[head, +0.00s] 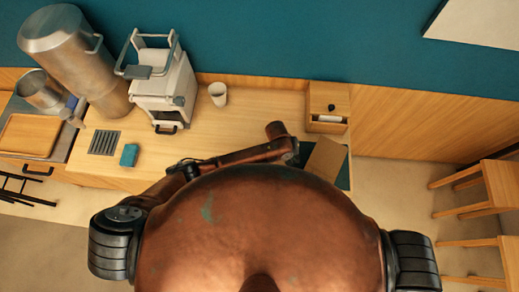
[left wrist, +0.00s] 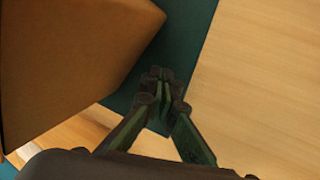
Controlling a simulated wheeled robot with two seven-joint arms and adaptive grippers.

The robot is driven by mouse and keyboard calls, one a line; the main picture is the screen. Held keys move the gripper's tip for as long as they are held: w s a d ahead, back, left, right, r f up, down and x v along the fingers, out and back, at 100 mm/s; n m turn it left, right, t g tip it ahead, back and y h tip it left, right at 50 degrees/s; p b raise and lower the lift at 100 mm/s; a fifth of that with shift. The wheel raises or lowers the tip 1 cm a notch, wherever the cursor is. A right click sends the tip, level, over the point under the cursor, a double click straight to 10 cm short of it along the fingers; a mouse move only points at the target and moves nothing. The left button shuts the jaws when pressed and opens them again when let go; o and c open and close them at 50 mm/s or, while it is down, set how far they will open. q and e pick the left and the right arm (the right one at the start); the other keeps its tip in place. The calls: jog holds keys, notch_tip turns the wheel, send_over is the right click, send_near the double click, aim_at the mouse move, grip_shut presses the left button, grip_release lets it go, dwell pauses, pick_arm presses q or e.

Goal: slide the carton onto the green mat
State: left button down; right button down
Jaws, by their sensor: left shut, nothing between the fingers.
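The brown carton (head: 326,159) stands at the right end of the counter, tilted in the picture. Dark green mat (head: 344,178) shows on both sides of it, so the carton overlaps the mat; its base is hidden, so I cannot tell whether all of it is on the mat. In the left wrist view the carton (left wrist: 70,50) fills the upper left, with the mat (left wrist: 188,40) beside it. My left gripper (left wrist: 161,84) is shut and empty over the mat, just right of the carton's corner; contact is unclear. My right gripper is out of view.
A wooden box (head: 327,105) stands behind the carton. A white cup (head: 218,94), a coffee machine (head: 160,85), a metal urn (head: 75,55) and a teal block (head: 129,155) are further left. The counter's middle (head: 245,125) is clear. Stools (head: 490,190) stand at right.

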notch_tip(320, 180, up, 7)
jog(key=p, duration=0.6)
dwell(0.3)
